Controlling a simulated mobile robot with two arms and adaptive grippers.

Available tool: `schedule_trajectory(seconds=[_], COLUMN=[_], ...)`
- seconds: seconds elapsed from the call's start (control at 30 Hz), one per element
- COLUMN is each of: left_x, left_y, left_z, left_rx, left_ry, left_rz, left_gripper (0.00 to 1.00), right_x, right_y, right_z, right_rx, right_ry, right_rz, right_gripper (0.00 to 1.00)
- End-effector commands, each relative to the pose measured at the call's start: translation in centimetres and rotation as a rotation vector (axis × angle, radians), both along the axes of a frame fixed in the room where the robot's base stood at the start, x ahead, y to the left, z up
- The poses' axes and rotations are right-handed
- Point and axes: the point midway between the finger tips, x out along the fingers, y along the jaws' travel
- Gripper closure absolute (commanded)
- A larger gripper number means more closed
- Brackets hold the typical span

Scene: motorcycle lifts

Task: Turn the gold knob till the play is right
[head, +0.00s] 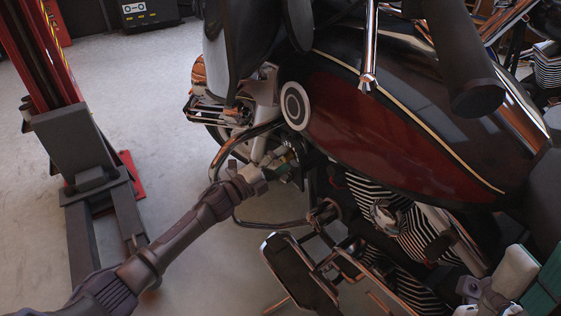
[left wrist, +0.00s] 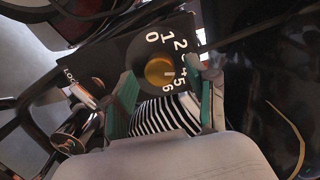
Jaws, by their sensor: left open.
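The gold knob (left wrist: 160,70) shows in the left wrist view, on a black dial plate (left wrist: 137,53) with white numbers from 0 to 6 around it. My left gripper (left wrist: 166,76) is open, with one green-padded finger to the left of the knob and one to the right. I cannot tell whether either finger touches it. In the head view my left gripper (head: 274,164) reaches in beside the motorcycle's front end, and I cannot make out the knob there. Part of my right gripper (head: 515,277) shows at the lower right; its opening is unclear.
The motorcycle's dark red tank (head: 390,130) fills the upper right. A chrome bar (head: 226,160) curves close around my left gripper. Striped engine fins (head: 425,235) and a footboard (head: 300,272) lie below. A red and grey lift post (head: 75,140) stands left, with open floor between.

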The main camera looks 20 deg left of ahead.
Motion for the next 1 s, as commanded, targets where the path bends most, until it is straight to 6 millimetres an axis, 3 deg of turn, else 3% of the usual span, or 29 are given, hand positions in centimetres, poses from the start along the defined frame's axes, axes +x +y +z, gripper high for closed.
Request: schedule_trajectory(seconds=[0.27, 0.7, 1.0], left_x=[-1.2, -8.7, -10.2], left_y=[0.8, 5.3, 6.3], left_z=[-0.3, -1.2, -1.2], left_rx=[0.0, 0.001, 0.0], left_ry=[0.001, 0.003, 0.0], left_rz=[0.001, 0.0, 0.0], left_gripper=[0.43, 0.43, 0.43], right_x=[0.1, 0.0, 0.0], right_y=[0.0, 0.0, 0.0], right_z=[-0.1, -0.1, -0.1], right_rx=[0.002, 0.0, 0.0], right_ry=[0.004, 0.002, 0.003], right_rz=[-0.002, 0.0, 0.0], right_gripper=[0.6, 0.6, 0.6])
